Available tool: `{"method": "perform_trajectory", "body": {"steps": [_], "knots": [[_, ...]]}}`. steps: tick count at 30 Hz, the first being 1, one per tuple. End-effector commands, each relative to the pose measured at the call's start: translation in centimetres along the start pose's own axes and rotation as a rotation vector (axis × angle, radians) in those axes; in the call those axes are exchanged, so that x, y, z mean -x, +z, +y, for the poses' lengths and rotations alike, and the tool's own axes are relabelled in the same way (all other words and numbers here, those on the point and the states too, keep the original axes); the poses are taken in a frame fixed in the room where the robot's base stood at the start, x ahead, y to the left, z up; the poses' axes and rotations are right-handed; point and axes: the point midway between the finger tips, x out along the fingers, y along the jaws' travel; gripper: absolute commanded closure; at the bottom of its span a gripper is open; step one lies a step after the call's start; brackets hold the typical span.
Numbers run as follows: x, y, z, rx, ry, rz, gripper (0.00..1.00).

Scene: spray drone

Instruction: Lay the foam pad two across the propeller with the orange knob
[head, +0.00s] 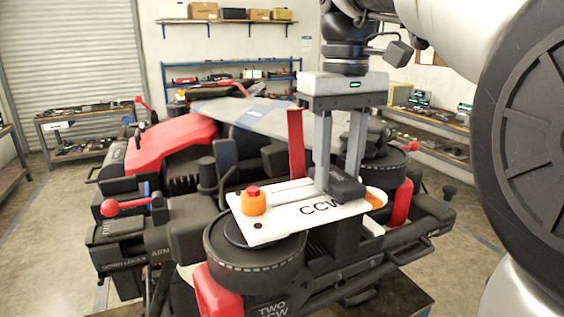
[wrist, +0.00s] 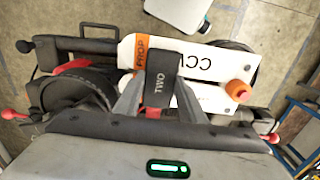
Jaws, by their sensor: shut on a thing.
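The white propeller (head: 290,212), marked CCW, lies over a round dark motor (head: 255,250) labelled TWO. It carries an orange knob (head: 253,203) with a red top at its near left end and an orange tip at the other. In the wrist view the propeller (wrist: 200,66) runs sideways, with the orange knob (wrist: 238,91) at right. My gripper (head: 340,180) points down and is shut on the dark foam pad (head: 347,188), marked TWO in the wrist view (wrist: 160,92). The pad is crosswise over the propeller near its orange tip. I cannot tell whether it touches.
A red upright strip (head: 296,143) stands just left of my gripper. Red-knobbed levers (head: 112,207) and dark drone arms surround the propeller. A second motor (head: 378,170) is behind the pad at right. Shelves (head: 432,120) with small items line the wall. Floor is clear at right.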

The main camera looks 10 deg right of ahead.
Motion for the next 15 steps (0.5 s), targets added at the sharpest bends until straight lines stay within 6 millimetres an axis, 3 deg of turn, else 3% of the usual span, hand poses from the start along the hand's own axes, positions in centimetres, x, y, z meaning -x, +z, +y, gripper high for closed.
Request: {"method": "perform_trajectory", "body": {"steps": [6,7,10,15], "knots": [[-0.42,0.03,0.02,-0.001,0.000,0.000,0.83],[-0.41,0.02,0.02,-0.001,0.000,0.000,0.62],[-0.41,0.02,0.01,0.000,0.000,0.000,0.45],[-0.41,0.02,0.01,0.000,0.000,0.000,0.45]]}}
